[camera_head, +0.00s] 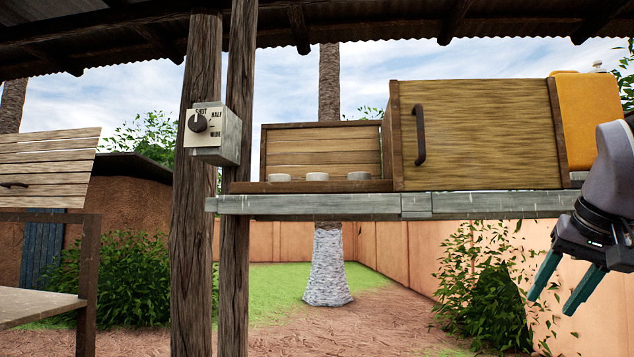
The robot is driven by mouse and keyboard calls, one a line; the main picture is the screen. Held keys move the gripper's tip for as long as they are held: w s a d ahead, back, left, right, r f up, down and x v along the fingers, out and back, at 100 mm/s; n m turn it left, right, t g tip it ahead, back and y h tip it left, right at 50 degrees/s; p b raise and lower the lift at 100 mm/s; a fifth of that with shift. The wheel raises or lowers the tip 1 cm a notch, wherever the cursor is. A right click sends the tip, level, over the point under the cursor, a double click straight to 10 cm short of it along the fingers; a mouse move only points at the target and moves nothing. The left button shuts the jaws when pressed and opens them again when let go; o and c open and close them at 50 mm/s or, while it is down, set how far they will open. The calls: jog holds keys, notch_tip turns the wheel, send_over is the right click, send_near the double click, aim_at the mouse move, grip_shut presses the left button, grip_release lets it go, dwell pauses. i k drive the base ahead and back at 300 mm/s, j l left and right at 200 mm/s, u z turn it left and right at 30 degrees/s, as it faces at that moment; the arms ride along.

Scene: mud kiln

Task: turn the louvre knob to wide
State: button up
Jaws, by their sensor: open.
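The louvre knob (198,122) is a small dark round dial on a pale plate marked SHUT, HALF and WIDE. The plate is on the front of a grey box (231,140) fixed to a wooden post at left of centre. The knob's light mark appears to point up, near SHUT. My gripper (567,299) is at the lower right, with two teal fingers apart and nothing between them. It is well to the right of the knob and lower in the picture, not touching anything.
A grey shelf (310,204) runs right from the posts. On it are an open wooden box with white discs, a wooden cabinet (480,135) with a dark handle, and an orange container (588,120). A slatted panel (45,168) is at left.

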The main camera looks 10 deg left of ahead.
aim_at(197, 123)
jog(key=i+j+z, duration=0.1)
jog(key=j+z, duration=0.3)
jog(key=j, duration=0.3)
jog(key=j+z, duration=0.4)
jog(key=j, duration=0.35)
jog(key=u, duration=2.05)
